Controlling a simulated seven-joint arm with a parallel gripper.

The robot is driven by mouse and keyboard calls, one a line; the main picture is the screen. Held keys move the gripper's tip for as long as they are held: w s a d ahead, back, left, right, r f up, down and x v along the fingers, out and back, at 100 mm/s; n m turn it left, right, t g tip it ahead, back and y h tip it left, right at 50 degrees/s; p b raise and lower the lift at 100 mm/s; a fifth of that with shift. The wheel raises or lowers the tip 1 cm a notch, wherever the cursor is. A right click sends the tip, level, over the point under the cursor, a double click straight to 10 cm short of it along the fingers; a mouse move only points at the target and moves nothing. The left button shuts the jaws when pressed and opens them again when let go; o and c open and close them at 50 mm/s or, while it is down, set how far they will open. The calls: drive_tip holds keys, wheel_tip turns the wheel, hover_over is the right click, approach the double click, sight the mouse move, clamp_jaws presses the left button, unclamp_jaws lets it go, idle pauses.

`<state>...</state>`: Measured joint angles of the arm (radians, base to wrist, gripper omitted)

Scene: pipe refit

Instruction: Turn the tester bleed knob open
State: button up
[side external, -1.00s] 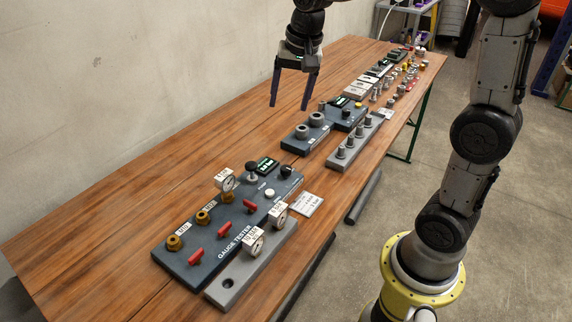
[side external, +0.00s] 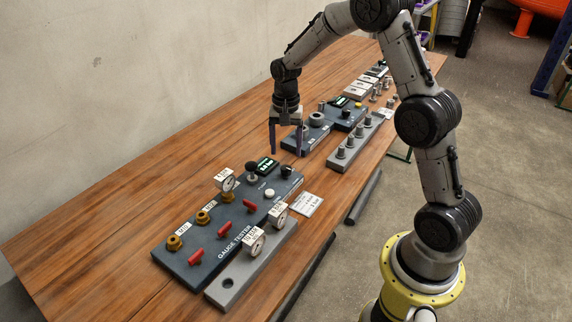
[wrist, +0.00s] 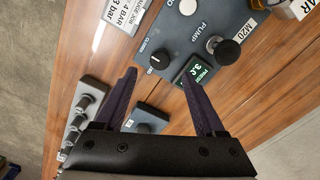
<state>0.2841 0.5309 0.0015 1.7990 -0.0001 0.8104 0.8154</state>
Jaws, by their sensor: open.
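The gauge tester (side external: 210,240) is a dark blue-grey panel on the bench. Its small black knob with a white pointer line (side external: 286,171) sits at the panel's far right corner. In the wrist view the knob (wrist: 160,59) shows just beyond and between my fingertips, with small lettering beside it that looks like "CLOSED". My gripper (side external: 286,151) is open and empty, fingers pointing down, above the bench near that corner. Both fingers also show in the wrist view (wrist: 158,75). They appear apart from the knob.
A lit display (wrist: 197,72) and a black pump knob (wrist: 226,50) stand close to the bleed knob. A white button (side external: 270,193) and gauges on a grey rack (side external: 240,275) are nearer. Blocks with rings (side external: 305,135) and a rack of posts (side external: 355,145) lie beyond.

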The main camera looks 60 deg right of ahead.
sight(286, 168)
wheel_tip(286, 168, down, 6)
drive_tip(key=shift+f, duration=0.25)
clamp_jaws()
idle(0.4)
